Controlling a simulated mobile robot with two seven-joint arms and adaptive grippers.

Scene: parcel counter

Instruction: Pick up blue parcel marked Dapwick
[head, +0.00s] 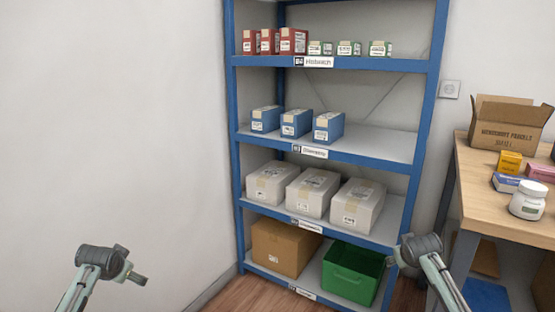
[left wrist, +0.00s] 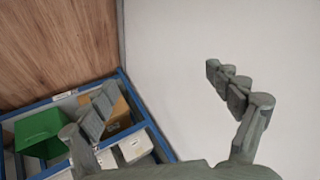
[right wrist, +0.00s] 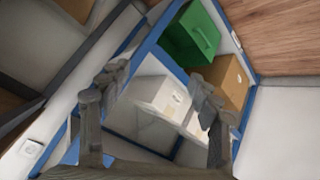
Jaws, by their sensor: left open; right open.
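Three blue parcels stand in a row on the shelf second from the top in the head view: a left one (head: 265,119), a middle one (head: 297,123) and a right one (head: 328,127). Their labels are too small to read, so I cannot tell which is marked Dapwick. My left gripper (left wrist: 160,82) is open and empty in the left wrist view, facing the white wall beside the shelf unit. My right gripper (right wrist: 155,80) is open and empty in the right wrist view, with the lower shelves beyond its fingers. Both are apart from the blue parcels.
The blue-framed rack also holds red boxes (head: 268,42) and green boxes (head: 348,48) on top, white parcels (head: 312,192) below, and a brown carton (head: 283,247) and green crate (head: 351,272) at the bottom. A wooden table (head: 485,187) stands at right.

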